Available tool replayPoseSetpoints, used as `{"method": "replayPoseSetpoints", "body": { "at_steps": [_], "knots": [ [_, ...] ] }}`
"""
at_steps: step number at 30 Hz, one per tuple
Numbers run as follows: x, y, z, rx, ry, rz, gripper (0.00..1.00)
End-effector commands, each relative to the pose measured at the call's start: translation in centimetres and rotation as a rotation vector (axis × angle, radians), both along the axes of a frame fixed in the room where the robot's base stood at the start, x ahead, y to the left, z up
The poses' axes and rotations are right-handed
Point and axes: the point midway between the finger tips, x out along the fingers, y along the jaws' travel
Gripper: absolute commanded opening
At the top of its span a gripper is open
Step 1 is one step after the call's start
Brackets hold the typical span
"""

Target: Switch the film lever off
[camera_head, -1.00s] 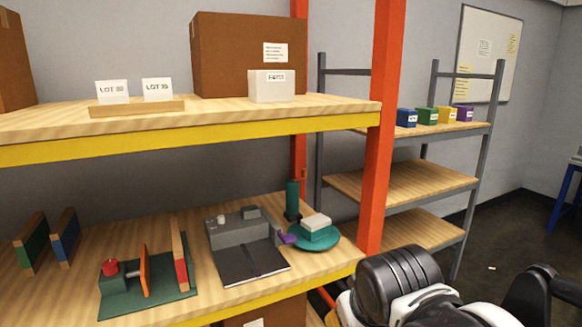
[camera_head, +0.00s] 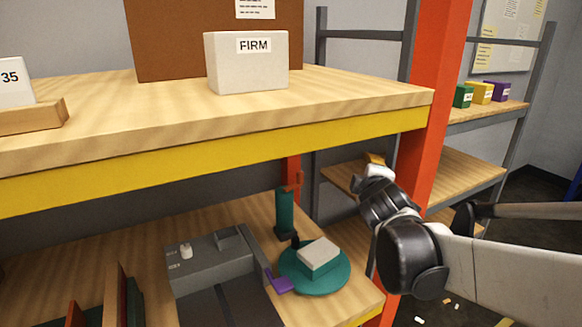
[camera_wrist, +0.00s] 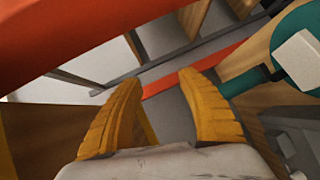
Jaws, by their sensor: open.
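A grey machine (camera_head: 212,262) sits on the lower shelf. A small white knob (camera_head: 186,251) with tiny unreadable white labels beside it is on its top left, and a purple-tipped lever (camera_head: 282,285) sticks out at its right. I cannot tell from any label which is the film lever. My gripper (camera_head: 375,160) is up by the orange-red post, to the right of and above the machine, apart from both parts. In the wrist view my gripper (camera_wrist: 158,82) has its two yellow fingers spread with nothing between them.
A teal disc (camera_head: 325,287) with a pale block (camera_head: 318,257) and a teal upright cylinder (camera_head: 285,212) stand right of the machine. The upper shelf's yellow beam (camera_head: 210,165) hangs above. The orange-red post (camera_head: 436,130) stands at the right, with a grey rack behind.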

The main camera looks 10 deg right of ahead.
Motion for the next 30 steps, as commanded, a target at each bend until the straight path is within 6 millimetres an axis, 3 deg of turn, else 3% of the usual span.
{"method": "replayPoseSetpoints", "body": {
  "at_steps": [1, 5, 8, 12, 18, 21, 26, 30],
  "knots": [
    [2.6, -0.3, 0.8, -0.133, -0.026, 0.044, 0.46],
    [8.3, 0.2, 1.4, -0.532, -0.086, 0.175, 0.46],
    [11.9, 1.3, 0.1, -0.837, -0.123, 0.277, 0.46],
    [15.3, 3.2, -3.7, -1.213, -0.163, 0.411, 0.46],
    [17.4, 5.6, -11.1, -1.636, -0.212, 0.583, 0.46],
    [17.6, 6.2, -13.6, -1.748, -0.228, 0.633, 0.46],
    [18.3, 6.8, -15.0, -1.806, -0.238, 0.661, 0.46],
    [20.3, 7.7, -15.1, -1.804, -0.241, 0.662, 0.46]
  ]
}}
